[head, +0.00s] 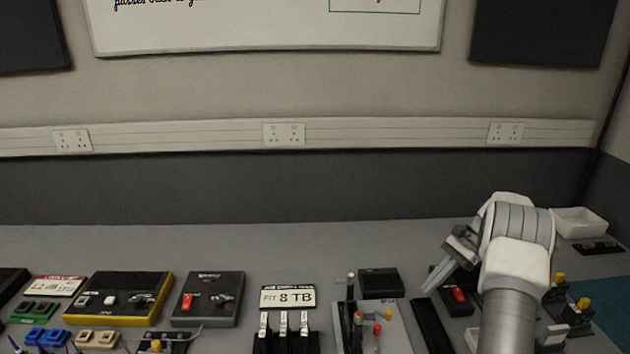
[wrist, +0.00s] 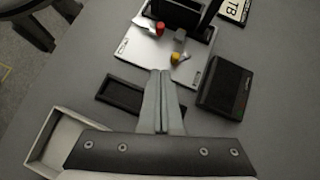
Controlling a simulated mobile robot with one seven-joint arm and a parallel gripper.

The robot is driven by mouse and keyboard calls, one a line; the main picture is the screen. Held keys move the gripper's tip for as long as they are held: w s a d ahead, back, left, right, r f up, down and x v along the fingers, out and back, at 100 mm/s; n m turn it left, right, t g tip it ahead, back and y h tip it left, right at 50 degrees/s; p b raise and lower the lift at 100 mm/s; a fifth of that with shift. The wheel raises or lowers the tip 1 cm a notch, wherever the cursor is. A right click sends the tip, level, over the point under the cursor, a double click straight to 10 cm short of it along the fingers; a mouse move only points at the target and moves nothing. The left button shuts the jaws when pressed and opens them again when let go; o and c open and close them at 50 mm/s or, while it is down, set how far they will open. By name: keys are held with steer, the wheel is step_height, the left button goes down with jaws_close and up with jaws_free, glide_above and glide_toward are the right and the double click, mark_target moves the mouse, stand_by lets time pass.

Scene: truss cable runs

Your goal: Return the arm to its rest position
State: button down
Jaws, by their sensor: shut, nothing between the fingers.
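My gripper (head: 439,281) is at the right of the head view, on my white and grey arm, above the bench and pointing down to the left. In the wrist view my gripper (wrist: 163,76) has its two grey fingers together, with nothing between them. Below the fingers lies a shallow black tray (wrist: 117,93). A metal plate with red and yellow parts (wrist: 150,52) lies beyond the fingertips. How high the fingertips are above the bench is hard to tell.
A black box (wrist: 226,90) stands right of the fingers, and a white open tray (wrist: 47,144) lies at lower left. A white bin (head: 580,222) stands far right. The bench's back strip (head: 240,240) is clear.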

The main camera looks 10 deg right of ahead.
steer(key=s+a+r+n+t+h, duration=0.1)
steer(key=s+a+r+n+h, duration=0.2)
steer(key=a+r, duration=0.55)
steer(key=s+a+r+n+t+h, duration=0.15)
steer(key=s+a+r+n, duration=0.35)
steer(key=r, duration=0.6)
steer(key=s+a+r+n+t+h, duration=0.1)
steer(key=s+a+n+t+h, duration=0.1)
steer(key=s+a, duration=0.3)
steer(key=s+a+r+n+t+h+p, duration=0.1)
steer(key=s+a+n, duration=0.4)
steer(key=s, duration=0.6)
steer(key=shift+s+a+r+n+t+h, duration=0.35)
steer(key=shift+a+r+t+h, duration=0.25)
steer(key=shift+t, duration=0.35)
